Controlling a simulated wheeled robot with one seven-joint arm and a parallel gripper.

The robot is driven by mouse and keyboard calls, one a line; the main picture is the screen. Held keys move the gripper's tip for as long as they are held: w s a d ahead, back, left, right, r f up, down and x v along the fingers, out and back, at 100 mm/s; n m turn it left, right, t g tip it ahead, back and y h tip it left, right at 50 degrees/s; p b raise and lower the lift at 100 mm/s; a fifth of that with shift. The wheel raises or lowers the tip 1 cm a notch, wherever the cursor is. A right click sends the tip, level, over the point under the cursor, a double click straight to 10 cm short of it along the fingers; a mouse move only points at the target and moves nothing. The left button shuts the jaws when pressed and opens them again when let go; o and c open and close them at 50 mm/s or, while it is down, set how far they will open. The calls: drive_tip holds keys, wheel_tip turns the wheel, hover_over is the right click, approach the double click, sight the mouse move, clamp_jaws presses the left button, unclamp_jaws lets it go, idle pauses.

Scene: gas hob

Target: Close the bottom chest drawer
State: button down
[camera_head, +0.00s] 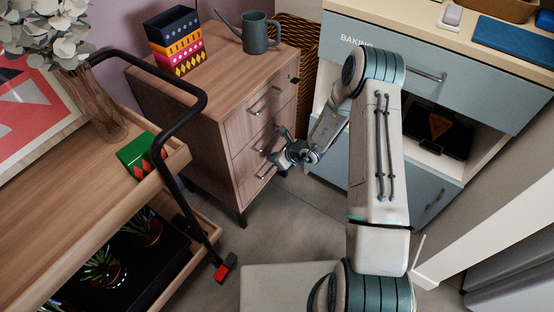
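The wooden chest (181,125) stands at the back centre, with three drawers on its right-hand front. The bottom drawer (251,189) is the lowest, near the floor, with a metal bar handle (266,171). It looks close to flush with the front, but I cannot tell whether a small gap is left. My gripper (276,160) is low in front of the chest, beside the bottom drawer's upper right part and close to its handle. I cannot tell whether it touches. The fingers are small and partly overlapped by the wrist, so their opening is unclear.
A grey watering can (255,36) and patterned boxes (175,42) stand on the chest. A wooden trolley (70,190) with a black handle is at the left. A blue-grey cabinet (330,150) with an open shelf stands at the right. Grey floor is clear before the chest.

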drive_tip(key=shift+w+a+r, duration=0.15)
drive_tip(key=shift+a, duration=0.2)
drive_tip(key=s+d+r+p, duration=0.2)
drive_tip(key=s+d+r, duration=0.4)
drive_tip(key=d, duration=0.3)
drive_tip(key=shift+s+d+r, duration=0.25)
drive_tip(key=shift+s+r, duration=0.15)
drive_tip(key=shift+s, duration=0.15)
drive_tip(key=s+a+r+n+g+p, duration=0.25)
drive_tip(key=r+n+p, duration=0.35)
drive_tip(key=r, duration=0.9)
drive_tip(key=s+a+r+n+g+p, duration=0.1)
drive_tip(key=s+a+r+n+p, duration=0.4)
drive_tip(key=r, duration=1.1)
drive_tip(key=s+d+r+n+h+p, duration=0.2)
drive_tip(key=s+d+r+n+p, duration=0.1)
drive_tip(key=r, duration=0.5)
drive_tip(key=s+d+r+n+h+p, duration=0.2)
drive_tip(key=s+d+r+n+p, duration=0.2)
drive_tip(key=r, duration=0.5)
drive_tip(key=s+d+r+n+h+p, duration=0.3)
drive_tip(key=s+d+r+n+p, duration=0.1)
drive_tip(key=s+r+n+p, duration=0.3)
wheel_tip(320, 180, up, 2)
drive_tip(key=shift+s+r+t, duration=0.1)
drive_tip(key=shift+s+t, duration=0.25)
drive_tip(key=shift+s, duration=0.55)
